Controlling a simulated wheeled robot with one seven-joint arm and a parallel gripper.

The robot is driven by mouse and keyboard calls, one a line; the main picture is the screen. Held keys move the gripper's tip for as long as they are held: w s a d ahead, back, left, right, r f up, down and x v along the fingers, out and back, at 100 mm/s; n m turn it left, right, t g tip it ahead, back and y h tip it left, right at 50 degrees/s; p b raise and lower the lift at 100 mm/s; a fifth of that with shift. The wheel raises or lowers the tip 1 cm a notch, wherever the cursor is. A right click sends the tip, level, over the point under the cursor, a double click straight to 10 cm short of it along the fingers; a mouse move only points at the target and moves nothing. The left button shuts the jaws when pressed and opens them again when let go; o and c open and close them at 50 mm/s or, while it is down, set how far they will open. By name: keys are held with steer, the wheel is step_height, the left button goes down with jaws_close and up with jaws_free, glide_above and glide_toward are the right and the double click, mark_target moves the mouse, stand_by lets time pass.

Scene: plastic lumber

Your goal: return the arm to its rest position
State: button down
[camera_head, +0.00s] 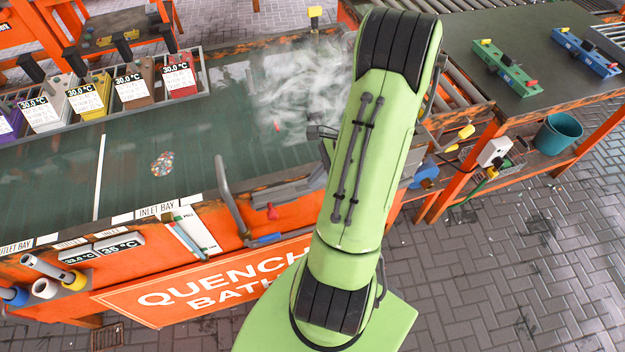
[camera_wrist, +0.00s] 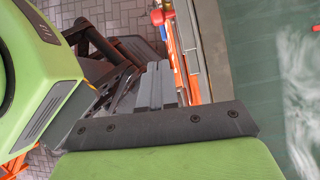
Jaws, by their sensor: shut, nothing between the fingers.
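My gripper (camera_wrist: 158,72) shows in the wrist view as two grey fingers side by side, shut with nothing between them. In the head view my green arm rises in front of the quench bath, and a small dark part of my gripper (camera_head: 320,132) shows at the arm's left edge, above the bath's right end. The rest of my gripper is hidden behind the arm there. In the wrist view the bath's edge (camera_wrist: 208,60) lies to the right of the fingers, apart from them.
The orange quench bath (camera_head: 200,150) holds dark liquid with steam at its right. A rack of labelled coloured blocks (camera_head: 130,85) stands along its back left. A grey bent handle (camera_head: 228,195) rises at the front edge. A bench (camera_head: 460,60) and teal bucket (camera_head: 558,132) stand right. The paved floor at lower right is clear.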

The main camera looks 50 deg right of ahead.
stand_by(0.4)
steer(key=w+a+r+n+g+h, duration=0.2)
steer(key=w+a+r+n+h, duration=0.2)
steer(key=a+r+n, duration=0.95)
steer(key=s+a+r+n+t+h, duration=0.1)
steer(key=s+a+r+n+t, duration=0.2)
steer(key=s+a+r+n, duration=0.4)
steer(key=a+n, duration=0.1)
steer(key=n, duration=0.4)
steer(key=shift+t, duration=0.3)
